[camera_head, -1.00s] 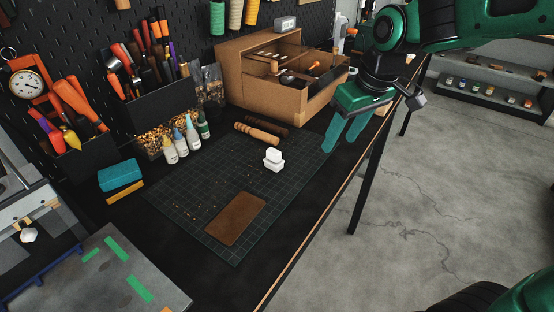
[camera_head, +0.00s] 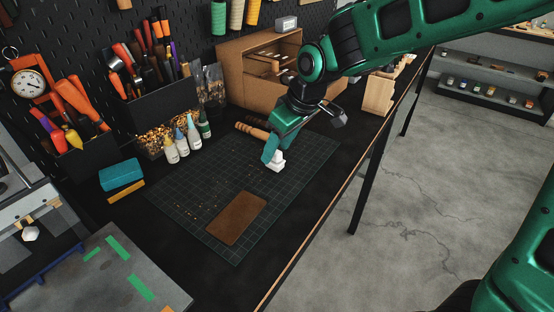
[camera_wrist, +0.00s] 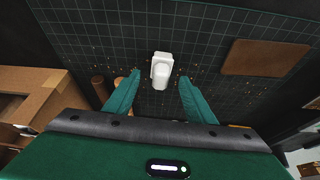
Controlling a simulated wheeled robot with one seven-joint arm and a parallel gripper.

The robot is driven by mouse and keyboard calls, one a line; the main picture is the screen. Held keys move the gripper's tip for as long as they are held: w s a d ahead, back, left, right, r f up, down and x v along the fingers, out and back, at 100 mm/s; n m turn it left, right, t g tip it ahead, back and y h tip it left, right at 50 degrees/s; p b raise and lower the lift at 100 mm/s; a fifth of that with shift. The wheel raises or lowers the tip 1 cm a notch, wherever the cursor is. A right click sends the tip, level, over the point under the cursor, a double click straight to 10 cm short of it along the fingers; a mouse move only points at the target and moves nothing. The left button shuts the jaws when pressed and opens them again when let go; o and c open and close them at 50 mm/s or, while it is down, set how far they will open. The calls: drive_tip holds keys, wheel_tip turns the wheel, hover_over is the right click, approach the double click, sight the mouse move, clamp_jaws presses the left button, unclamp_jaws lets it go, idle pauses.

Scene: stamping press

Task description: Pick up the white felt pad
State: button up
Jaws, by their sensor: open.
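The white felt pad (camera_head: 279,165) looks like a small two-part white block on the dark gridded cutting mat (camera_head: 185,190). In the wrist view the pad (camera_wrist: 161,72) shows a flat squarish part and a rounded part. My gripper (camera_head: 269,160) points down at it, and its green fingers hide part of the pad in the head view. In the wrist view my gripper (camera_wrist: 159,77) is open, with one finger on each side of the pad and gaps between. I cannot tell the exact height of the fingertips above the mat.
A brown leather piece (camera_head: 237,218) lies on the mat. A wooden handle (camera_head: 250,131) lies close behind my gripper. The mat's front right is clear.

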drive_tip(key=shift+x, duration=1.55)
drive_tip(key=c, duration=1.2)
drive_tip(key=shift+o, duration=0.2)
drive_tip(key=shift+r, duration=0.1)
drive_tip(key=shift+a+r, duration=0.1)
drive_tip(key=shift+r, duration=0.25)
wheel_tip(320, 180, up, 4)
drive_tip(key=shift+s+a+f, duration=0.1)
drive_tip(key=shift+a, duration=0.1)
drive_tip(key=s+a+r, duration=0.4)
drive_tip(key=a+r, duration=0.2)
drive_tip(key=a, duration=0.4)
drive_tip(key=shift+s+r, duration=0.2)
